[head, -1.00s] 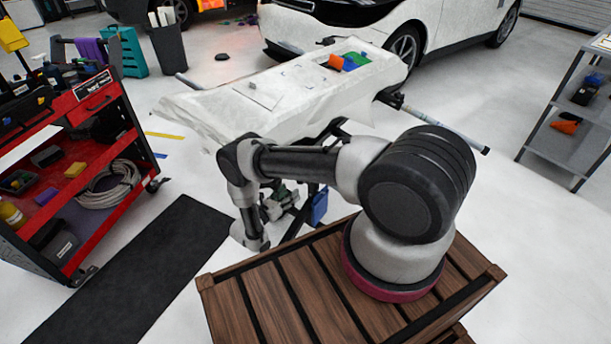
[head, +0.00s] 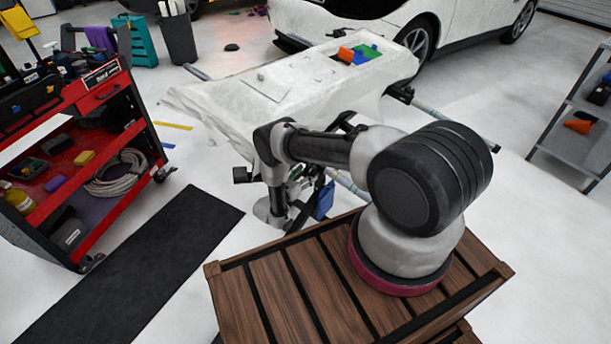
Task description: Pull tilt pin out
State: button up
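A panel under white sheeting (head: 235,105) rests on a stand with dark legs and metal tubes. Its dark frame (head: 345,128) shows under the panel's right part. A blue part (head: 324,201) hangs low on the stand, beside my arm. I cannot make out a tilt pin; the stand's middle is largely hidden behind my arm. My arm reaches left from its base, bends at the elbow and hangs down to the wrist in front of the stand. My gripper is not clearly distinguishable there, and its fingers cannot be made out.
A red tool cart (head: 95,150) stands at the left, with a black mat (head: 130,265) on the floor nearer me. A white car (head: 400,25) is behind the panel. A grey shelf (head: 570,150) stands at the right.

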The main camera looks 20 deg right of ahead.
grip_shut()
jog(key=shift+v, duration=1.4)
grip_release()
jog(key=shift+a, duration=0.1)
jog(key=v, duration=1.2)
